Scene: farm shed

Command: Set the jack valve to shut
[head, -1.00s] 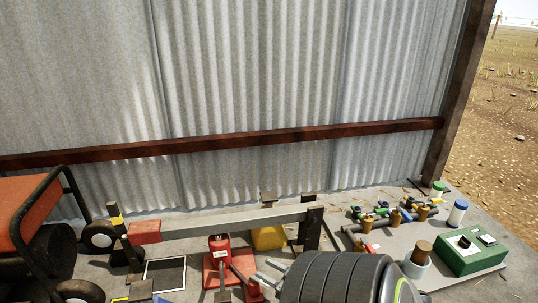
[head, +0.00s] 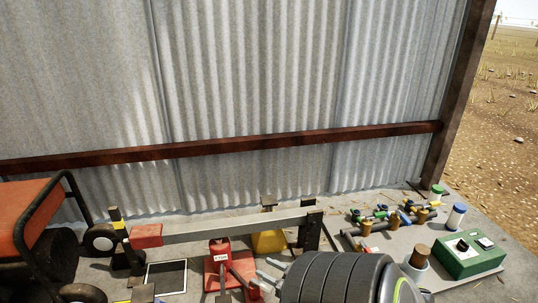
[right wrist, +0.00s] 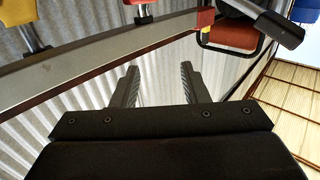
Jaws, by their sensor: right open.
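A red bottle jack (head: 220,256) stands on a red base at the bottom middle of the head view, under a long grey beam. Its valve is too small to make out, or is hidden. My right gripper (head: 269,276) is just right of the jack, its fingers pointing left towards it. In the right wrist view the two fingers (right wrist: 159,88) are apart, with nothing between them. My left gripper does not show.
A grey beam (head: 236,226) with a red end block lies above the jack. A yellow block (head: 269,241) is behind it. A red machine with wheels (head: 30,218) stands at the left. A board at the right holds brass fittings (head: 367,228) and a green box (head: 469,255).

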